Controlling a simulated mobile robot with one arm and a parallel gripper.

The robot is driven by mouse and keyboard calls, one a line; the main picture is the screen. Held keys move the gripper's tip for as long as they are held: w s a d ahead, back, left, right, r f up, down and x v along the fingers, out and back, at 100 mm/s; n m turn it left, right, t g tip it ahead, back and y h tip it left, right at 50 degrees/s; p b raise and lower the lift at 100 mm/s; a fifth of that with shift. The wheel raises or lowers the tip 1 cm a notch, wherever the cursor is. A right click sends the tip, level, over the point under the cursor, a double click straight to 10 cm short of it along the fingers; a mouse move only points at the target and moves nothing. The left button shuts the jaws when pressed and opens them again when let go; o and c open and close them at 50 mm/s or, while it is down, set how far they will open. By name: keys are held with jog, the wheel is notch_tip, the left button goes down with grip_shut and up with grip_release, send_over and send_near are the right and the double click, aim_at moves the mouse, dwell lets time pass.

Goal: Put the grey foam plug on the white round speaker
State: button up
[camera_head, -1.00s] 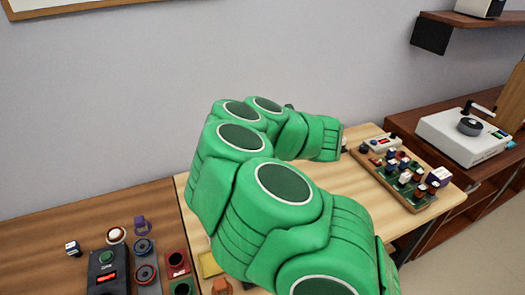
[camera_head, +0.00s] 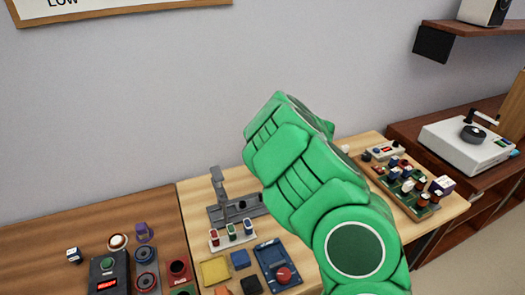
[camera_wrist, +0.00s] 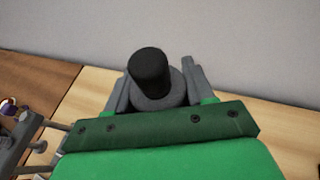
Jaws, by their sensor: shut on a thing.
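In the wrist view my gripper (camera_wrist: 156,80) is shut on a grey plug (camera_wrist: 168,100) with a darker, near-black cylindrical part (camera_wrist: 150,68) sticking up from it. One grey finger is on each side, and the plug is held above the light wooden table. In the head view my gripper and the plug are hidden behind my green arm. A small round white piece with a reddish-brown rim (camera_head: 117,241), which looks like the white round speaker, sits on the dark wooden table at the lower left. My arm is well to the right of it.
Two dark round pieces (camera_head: 146,264) and a black box with a red display (camera_head: 107,272) are near the white piece. A grey stand (camera_head: 222,190), a blue tray (camera_head: 278,262) and a yellow square (camera_head: 214,271) sit on the light table (camera_head: 196,192). A crowded board (camera_head: 400,185) is at right.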

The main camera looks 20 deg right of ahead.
jog(key=shift+w+d+f, duration=0.2)
jog(key=shift+w+f, duration=0.6)
jog(key=shift+f, duration=0.2)
jog(key=shift+w+d+f, duration=0.15)
jog(key=shift+w+f, duration=0.6)
jog(key=shift+f, duration=1.7)
jog(key=o, duration=1)
jog(key=shift+f, duration=0.1)
jog(key=v, duration=1.2)
jog(key=shift+d, duration=0.1)
